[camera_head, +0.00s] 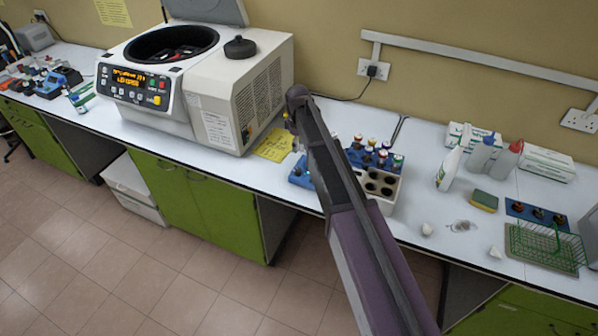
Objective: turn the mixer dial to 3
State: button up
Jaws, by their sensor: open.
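I cannot make out a mixer or its numbered dial for certain in the head view. A white device (590,238) at the right edge is cut off, and I cannot tell what it is. My arm rises from the bottom to a dark joint beside the centrifuge. My gripper cannot be made out; the arm seems to hide it.
A large white centrifuge (215,100) with its lid up stands on the bench. A vial rack (385,205) is just right of my arm. Bottles (449,168), a sponge (484,201) and a green wire basket (545,245) are further right. Tiled floor (130,270) lies clear in front.

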aim_at(298, 170)
jog(key=shift+f+b, duration=6.15)
jog(key=shift+f, duration=0.2)
grip_shut()
